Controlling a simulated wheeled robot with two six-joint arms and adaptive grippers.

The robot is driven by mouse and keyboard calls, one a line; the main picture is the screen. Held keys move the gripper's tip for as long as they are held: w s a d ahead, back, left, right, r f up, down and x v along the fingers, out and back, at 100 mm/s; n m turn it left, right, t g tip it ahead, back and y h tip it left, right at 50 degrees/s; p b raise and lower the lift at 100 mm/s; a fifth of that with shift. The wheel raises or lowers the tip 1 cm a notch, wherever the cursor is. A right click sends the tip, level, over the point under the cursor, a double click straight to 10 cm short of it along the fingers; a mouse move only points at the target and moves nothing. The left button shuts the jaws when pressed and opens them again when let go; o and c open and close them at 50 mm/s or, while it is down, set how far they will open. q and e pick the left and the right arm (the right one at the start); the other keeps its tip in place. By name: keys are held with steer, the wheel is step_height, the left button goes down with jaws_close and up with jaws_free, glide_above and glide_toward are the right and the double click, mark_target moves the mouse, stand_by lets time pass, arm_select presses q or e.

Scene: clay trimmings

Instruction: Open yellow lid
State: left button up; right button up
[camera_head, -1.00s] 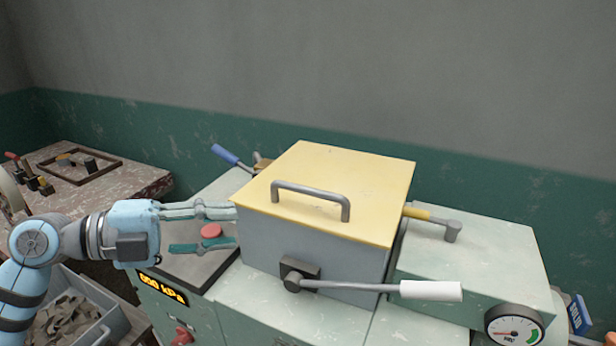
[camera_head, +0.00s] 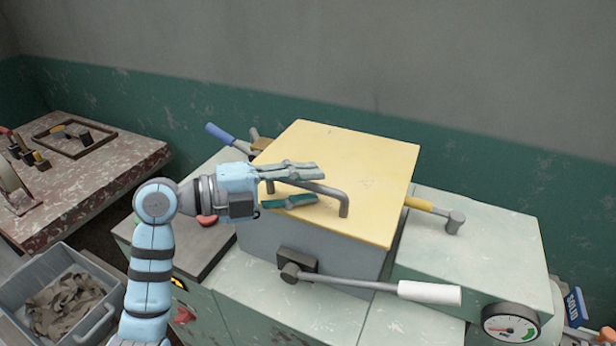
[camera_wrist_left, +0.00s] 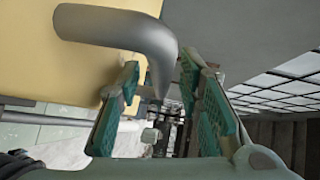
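The yellow lid (camera_head: 365,165) lies shut on the grey box (camera_head: 262,236) of the machine. Its grey bar handle (camera_head: 338,191) stands on the top, with its left part hidden behind my gripper. My left gripper (camera_head: 316,181) comes in from the left over the lid, fingers apart on either side of the handle's line. In the left wrist view the bent handle (camera_wrist_left: 120,30) is close, its end reaching toward the space between the open fingers (camera_wrist_left: 160,85). I cannot tell whether they touch it. My right gripper is not in view.
A lever with a white grip (camera_head: 430,293) crosses the box front. A blue-gripped lever (camera_head: 219,132) stands behind at left, a yellow-gripped one (camera_head: 420,204) at right. A grey bin (camera_head: 100,336) of clay scraps and a worn table (camera_head: 105,180) are at left.

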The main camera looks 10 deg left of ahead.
arm_select(q)
steer(key=shift+d, duration=0.4)
steer(key=shift+w, duration=0.1)
jaws_close()
